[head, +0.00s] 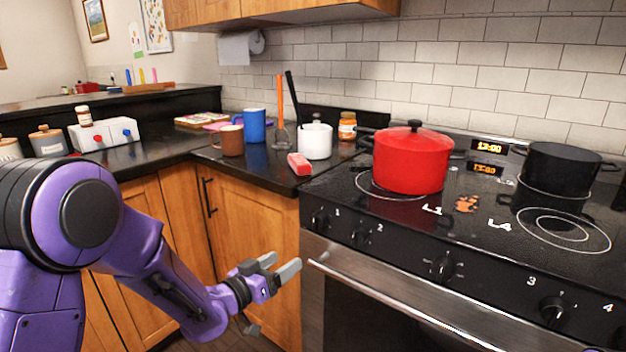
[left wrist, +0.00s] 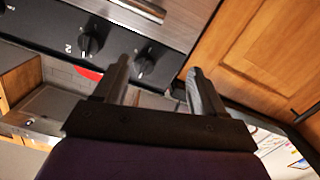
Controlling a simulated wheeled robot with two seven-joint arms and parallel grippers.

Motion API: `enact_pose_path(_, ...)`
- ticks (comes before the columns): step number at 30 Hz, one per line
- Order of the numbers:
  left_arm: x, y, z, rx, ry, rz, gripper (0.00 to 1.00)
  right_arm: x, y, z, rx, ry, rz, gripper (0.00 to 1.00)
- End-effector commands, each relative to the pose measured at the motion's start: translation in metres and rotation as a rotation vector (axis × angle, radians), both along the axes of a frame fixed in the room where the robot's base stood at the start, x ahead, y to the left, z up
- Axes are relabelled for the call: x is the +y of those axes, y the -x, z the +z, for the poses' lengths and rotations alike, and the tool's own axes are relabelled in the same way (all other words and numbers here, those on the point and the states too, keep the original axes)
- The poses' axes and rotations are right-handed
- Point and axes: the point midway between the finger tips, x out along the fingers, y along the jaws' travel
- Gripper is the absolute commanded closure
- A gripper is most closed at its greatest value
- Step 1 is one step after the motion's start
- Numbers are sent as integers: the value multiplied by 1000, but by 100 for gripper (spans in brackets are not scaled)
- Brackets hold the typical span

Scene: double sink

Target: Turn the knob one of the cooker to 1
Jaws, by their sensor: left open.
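The cooker (head: 470,265) has a black front panel with several black knobs. Knob one (head: 320,222) is at the panel's far left, beside the printed 1. In the left wrist view, knob one (left wrist: 143,65) appears beyond and between my left fingertips, closer to the left finger. Knob two (head: 358,238) is just to its right, and it also shows in the left wrist view (left wrist: 90,43) beside an upside-down 2. My left gripper (head: 279,265) is open and empty, in front of the cabinet, left of and below knob one, apart from it. My right gripper is not in view.
The oven handle (head: 420,318) juts out below the panel. A red pot (head: 411,158) and a black pot (head: 560,168) stand on the hob. A red-and-white item (head: 299,164), mugs and jars are on the counter.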

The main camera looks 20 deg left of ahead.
Motion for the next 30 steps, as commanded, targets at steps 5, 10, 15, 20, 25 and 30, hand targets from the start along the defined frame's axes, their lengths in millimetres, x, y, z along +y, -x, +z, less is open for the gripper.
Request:
enact_pose_path(5, -5, -10, 56, -88, -16, -52, 30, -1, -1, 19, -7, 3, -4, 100)
enact_pose_path(10, -18, -38, 54, -89, -18, -56, 30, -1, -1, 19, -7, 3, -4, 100)
enact_pose_path(15, -33, -73, 53, -88, -18, -55, 30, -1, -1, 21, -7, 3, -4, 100)
enact_pose_path(20, -43, -95, 53, -87, -17, -54, 30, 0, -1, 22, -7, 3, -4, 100)
enact_pose_path(25, -46, -103, 53, -86, -15, -53, 30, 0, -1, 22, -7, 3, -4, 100)
enact_pose_path(30, -46, -102, 53, -86, -16, -52, 30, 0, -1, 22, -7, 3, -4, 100)
